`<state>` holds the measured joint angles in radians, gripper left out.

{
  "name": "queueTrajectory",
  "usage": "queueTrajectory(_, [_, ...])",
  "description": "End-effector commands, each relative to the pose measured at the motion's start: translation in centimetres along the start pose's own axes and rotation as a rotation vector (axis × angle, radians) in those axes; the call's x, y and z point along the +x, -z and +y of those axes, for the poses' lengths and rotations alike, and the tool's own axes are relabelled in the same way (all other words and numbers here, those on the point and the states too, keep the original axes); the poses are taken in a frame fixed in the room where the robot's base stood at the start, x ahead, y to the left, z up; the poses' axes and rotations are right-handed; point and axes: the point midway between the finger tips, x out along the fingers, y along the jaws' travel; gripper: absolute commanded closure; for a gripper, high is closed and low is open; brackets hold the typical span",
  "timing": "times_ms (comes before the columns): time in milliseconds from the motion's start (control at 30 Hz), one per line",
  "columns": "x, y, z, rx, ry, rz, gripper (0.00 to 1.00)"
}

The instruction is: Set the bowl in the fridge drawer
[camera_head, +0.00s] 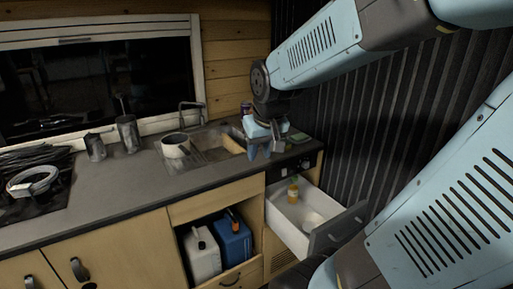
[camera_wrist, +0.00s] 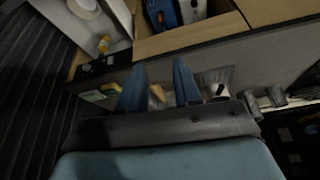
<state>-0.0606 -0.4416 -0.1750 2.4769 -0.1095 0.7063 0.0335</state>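A pale round bowl (camera_head: 312,218) lies inside the open white fridge drawer (camera_head: 283,225) at the lower right of the head view. It is partly cut off at the top left of the wrist view (camera_wrist: 86,5). An orange bottle (camera_head: 293,190) stands behind it in the drawer and also shows in the wrist view (camera_wrist: 103,43). My gripper (camera_head: 263,152) is above the counter by the sink, up and to the left of the drawer. Its two blue fingers are apart in the wrist view (camera_wrist: 159,80), with nothing held between them.
A white pot (camera_head: 175,147) stands left of the sink (camera_head: 217,144), with dark canisters (camera_head: 128,134) farther left. A green box (camera_head: 298,137) lies at the counter's right end. White and blue jerrycans (camera_head: 233,240) sit in the shelf below. A dark ribbed wall closes the right side.

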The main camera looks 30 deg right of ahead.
Motion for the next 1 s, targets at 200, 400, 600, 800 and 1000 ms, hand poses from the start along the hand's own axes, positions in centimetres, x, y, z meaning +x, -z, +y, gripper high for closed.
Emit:
queueTrajectory(200, [-5.4,-2.9,-2.2,-0.032,0.030,0.060,0.67])
queueTrajectory(400, [-8.2,-5.2,-4.0,-0.058,0.041,0.090,0.67])
queueTrajectory(600, [-9.0,-6.1,-4.7,-0.068,0.043,0.096,0.67])
queueTrajectory(800, [-9.0,-6.1,-4.7,-0.068,0.043,0.096,0.67])
queueTrajectory(1000, [-9.0,-6.0,-4.7,-0.067,0.043,0.096,0.67])
